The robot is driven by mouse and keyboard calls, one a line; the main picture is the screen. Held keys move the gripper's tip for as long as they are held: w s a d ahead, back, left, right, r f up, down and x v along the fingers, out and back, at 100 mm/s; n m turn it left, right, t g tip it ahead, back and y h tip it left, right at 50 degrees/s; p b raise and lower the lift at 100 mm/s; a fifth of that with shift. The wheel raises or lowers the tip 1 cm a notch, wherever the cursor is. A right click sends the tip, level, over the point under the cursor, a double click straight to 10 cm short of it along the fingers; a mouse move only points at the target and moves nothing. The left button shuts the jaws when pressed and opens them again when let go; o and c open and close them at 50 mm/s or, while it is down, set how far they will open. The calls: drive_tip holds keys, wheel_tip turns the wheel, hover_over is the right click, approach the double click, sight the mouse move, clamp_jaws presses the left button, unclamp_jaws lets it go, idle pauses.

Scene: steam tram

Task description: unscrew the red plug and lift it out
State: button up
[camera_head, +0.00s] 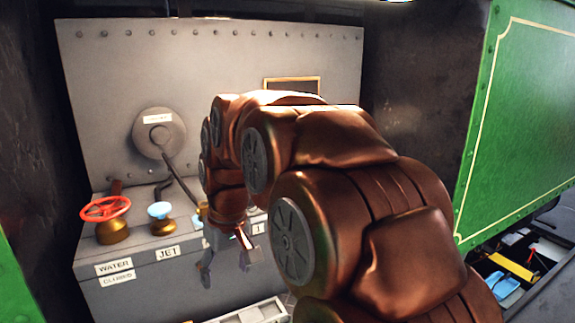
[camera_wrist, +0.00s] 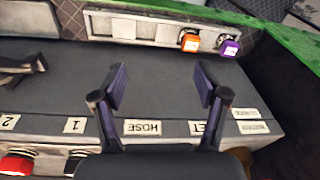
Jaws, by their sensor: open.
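A bright red plug-like part (camera_wrist: 15,163) shows at the bottom left corner of the wrist view, by the label "2", cut off by the frame edge. A darker part with some red (camera_wrist: 74,163) sits by the label "1". In the head view my arm hides this area. My gripper (camera_wrist: 161,75) is open and empty, its two fingers apart over the grey face with the labels. The red part lies to the left of the fingers, apart from them. In the head view my gripper (camera_head: 226,268) hangs in front of the grey box.
A tray (camera_wrist: 135,27) holds an orange block (camera_wrist: 190,41) and a purple block (camera_wrist: 229,47). A green panel (camera_head: 520,100) stands at right.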

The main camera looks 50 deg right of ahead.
drive_tip(key=w+d+r+t, duration=0.1)
drive_tip(key=w+d+r, duration=0.1)
drive_tip(key=d, duration=0.6)
drive_tip(key=w+d+r+m+t+h+p, duration=0.1)
drive_tip(key=w+d+r, duration=0.2)
drive_tip(key=d, duration=0.6)
drive_tip(key=w+d+r+m+h+p, duration=0.1)
drive_tip(key=w+d+r, duration=0.1)
drive_tip(key=d+r, duration=0.4)
drive_tip(key=shift+w+d+r+t, duration=0.1)
drive_tip(key=shift+w+d+t, duration=0.1)
drive_tip(key=shift+d, duration=0.5)
drive_tip(key=shift+w+d+t, duration=0.1)
drive_tip(key=shift+d+t, duration=0.1)
drive_tip(key=shift+d, duration=0.5)
drive_tip(key=shift+p+x, duration=1.05)
drive_tip(key=shift+x, duration=2.6)
clamp_jaws()
drive_tip(key=shift+a, duration=0.1)
